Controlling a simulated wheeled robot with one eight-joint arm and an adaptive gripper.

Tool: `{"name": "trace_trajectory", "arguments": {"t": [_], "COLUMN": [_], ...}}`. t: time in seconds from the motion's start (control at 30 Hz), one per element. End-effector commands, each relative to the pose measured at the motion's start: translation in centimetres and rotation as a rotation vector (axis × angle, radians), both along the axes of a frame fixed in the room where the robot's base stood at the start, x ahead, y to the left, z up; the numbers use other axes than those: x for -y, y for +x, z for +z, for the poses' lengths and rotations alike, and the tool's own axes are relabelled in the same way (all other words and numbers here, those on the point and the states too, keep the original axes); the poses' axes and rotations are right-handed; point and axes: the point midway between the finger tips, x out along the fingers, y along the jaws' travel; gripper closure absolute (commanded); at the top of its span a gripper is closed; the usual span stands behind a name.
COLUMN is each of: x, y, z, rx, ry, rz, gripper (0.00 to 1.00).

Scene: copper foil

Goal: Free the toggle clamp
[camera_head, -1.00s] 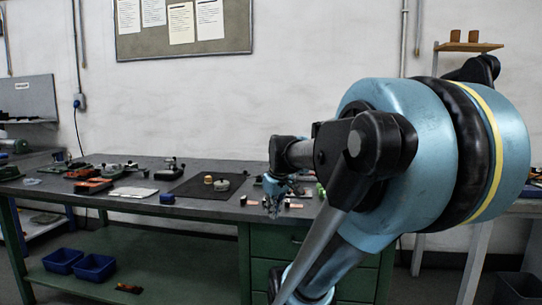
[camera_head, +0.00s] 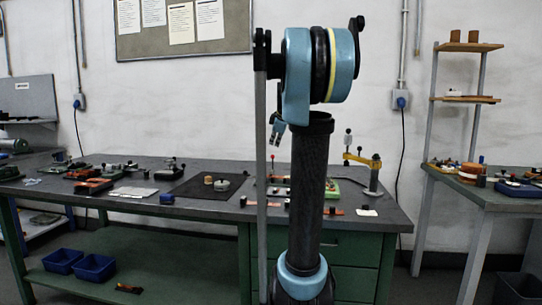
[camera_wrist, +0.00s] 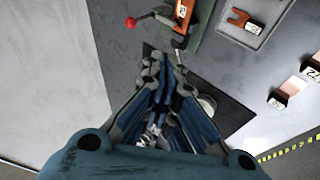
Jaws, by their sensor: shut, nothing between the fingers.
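What looks like the toggle clamp shows at the top of the wrist view: a red ball knob (camera_wrist: 130,22) on a dark lever beside a green base with an orange-brown piece (camera_wrist: 186,16). In the head view a red-knobbed lever (camera_head: 272,160) stands at the back of the bench, right of the dark mat, partly hidden by my arm. My gripper (camera_wrist: 165,62) is shut and empty; in the wrist view its tips appear below the clamp, apart from it. In the head view my gripper (camera_head: 276,130) hangs above the bench. I cannot tell whether the clamp is locked.
The dark mat (camera_head: 190,187) carries a round pale part (camera_head: 222,185). Labelled blocks (camera_wrist: 285,95) lie to the right in the wrist view. A yellow-armed stand (camera_head: 362,160) rises at the bench's right. Other tools (camera_head: 92,185) crowd the left. A second table (camera_head: 510,190) stands right.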

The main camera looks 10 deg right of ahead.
Motion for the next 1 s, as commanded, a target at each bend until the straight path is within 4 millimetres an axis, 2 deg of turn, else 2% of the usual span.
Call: {"name": "trace_trajectory", "arguments": {"t": [0.1,0.23,0.73,0.87,1.0], "x": [1.1,1.8,2.1,2.0,1.9], "y": [2.3,3.8,4.5,5.1,6.5], "z": [1.2,1.9,2.1,1.4,0.0], "rx": [0.03,0.051,0.059,0.059,0.059], "ry": [-0.041,-0.072,-0.085,-0.084,-0.083], "rz": [0.037,0.064,0.076,0.075,0.076], "gripper": [1.0,1.0,1.0,1.0,1.0]}}
